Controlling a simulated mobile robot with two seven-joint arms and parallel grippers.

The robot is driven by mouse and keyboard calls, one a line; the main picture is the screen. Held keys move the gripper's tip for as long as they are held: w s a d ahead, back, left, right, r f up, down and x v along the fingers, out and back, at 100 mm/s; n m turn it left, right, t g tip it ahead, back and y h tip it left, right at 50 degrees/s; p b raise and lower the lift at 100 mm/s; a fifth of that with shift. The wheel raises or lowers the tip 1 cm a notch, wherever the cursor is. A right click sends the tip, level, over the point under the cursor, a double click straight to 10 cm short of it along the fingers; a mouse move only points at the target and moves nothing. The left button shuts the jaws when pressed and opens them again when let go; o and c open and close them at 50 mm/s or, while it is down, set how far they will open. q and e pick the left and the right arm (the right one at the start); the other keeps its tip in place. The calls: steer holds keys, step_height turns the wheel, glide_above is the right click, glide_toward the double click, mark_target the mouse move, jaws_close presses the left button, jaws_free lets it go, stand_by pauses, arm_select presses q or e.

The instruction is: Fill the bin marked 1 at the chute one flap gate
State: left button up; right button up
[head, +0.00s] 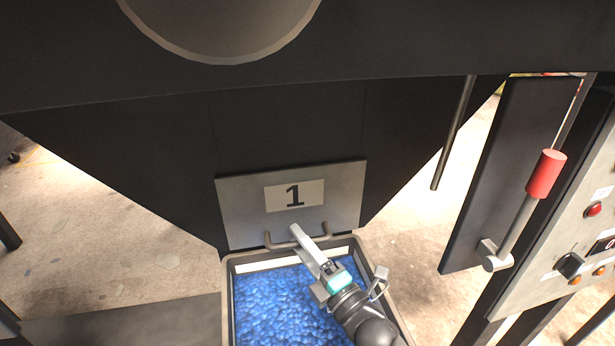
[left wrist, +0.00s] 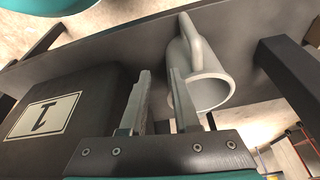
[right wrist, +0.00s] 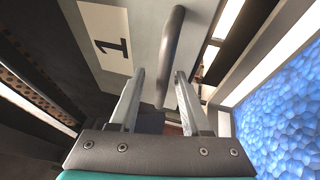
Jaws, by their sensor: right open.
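The chute one flap gate (head: 240,210) is a grey plate with a "1" label above the bin; it also shows in the right wrist view (right wrist: 145,20). Its bar handle (right wrist: 170,55) lies between the open fingers of my right gripper (right wrist: 160,75), without clear contact. In the head view the right gripper (head: 303,243) is at the handle (head: 326,232), over the bin. The bin (head: 228,300) holds many blue lumps (head: 270,300). In the left wrist view a dark bin wall (left wrist: 85,85) carries a "1" label. My left gripper (left wrist: 160,75) is open and empty.
A grey cup-like vessel with a handle (left wrist: 207,75) is beside the left fingers. At the right of the head view are a red-gripped lever (head: 545,173) and a control panel (head: 590,230). The dark chute body (head: 150,150) is overhead.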

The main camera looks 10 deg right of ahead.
steer(key=shift+c, duration=0.2)
jaws_close()
steer(key=shift+r, duration=0.3)
stand_by(1.0)
